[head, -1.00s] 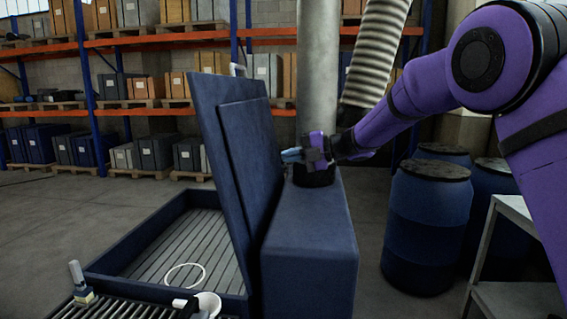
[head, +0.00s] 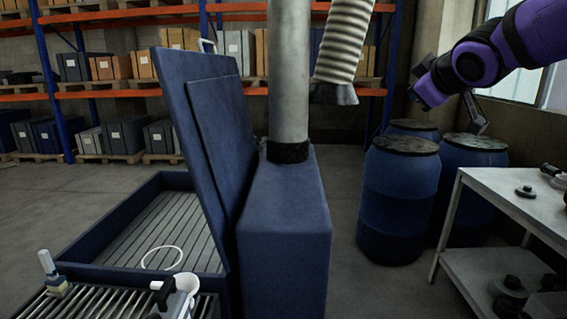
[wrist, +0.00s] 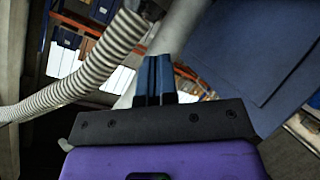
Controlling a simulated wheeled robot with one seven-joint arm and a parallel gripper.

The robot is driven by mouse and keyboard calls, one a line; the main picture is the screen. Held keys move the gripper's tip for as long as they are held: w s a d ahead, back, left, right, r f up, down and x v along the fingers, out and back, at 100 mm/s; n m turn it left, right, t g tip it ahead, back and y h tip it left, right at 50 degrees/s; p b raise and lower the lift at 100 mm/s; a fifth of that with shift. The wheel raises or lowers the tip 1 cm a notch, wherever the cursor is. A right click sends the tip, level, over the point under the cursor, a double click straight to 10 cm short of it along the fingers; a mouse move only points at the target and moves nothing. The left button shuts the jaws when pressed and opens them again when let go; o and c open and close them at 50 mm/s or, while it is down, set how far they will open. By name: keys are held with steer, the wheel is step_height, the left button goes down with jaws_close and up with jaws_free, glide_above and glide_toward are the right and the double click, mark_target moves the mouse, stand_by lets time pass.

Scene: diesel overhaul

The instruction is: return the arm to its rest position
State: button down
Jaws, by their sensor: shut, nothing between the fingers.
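My gripper (wrist: 154,80) shows in the wrist view with its two blue fingers together and nothing between them. It is clear of everything I can make out. In the head view my purple arm (head: 480,58) is folded at the upper right, above the blue drums; the gripper's fingers cannot be made out there.
A blue washing tank (head: 110,268) stands at left with its lid (head: 190,130) raised. Blue drums (head: 398,200) and a metal cart (head: 500,200) stand at right. Shelving is behind.

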steer(key=s+d+f+m+g, duration=0.1)
steer(key=s+f+m+g, duration=0.3)
steer(key=s, duration=1)
steer(key=s+d+f+m+g, duration=0.2)
steer(key=s+f+m+g, duration=0.2)
steer(key=s+f, duration=0.5)
steer(key=s+m, duration=0.1)
steer(key=s, duration=0.4)
steer(key=shift+h, duration=0.4)
steer(key=shift+d+f, duration=0.1)
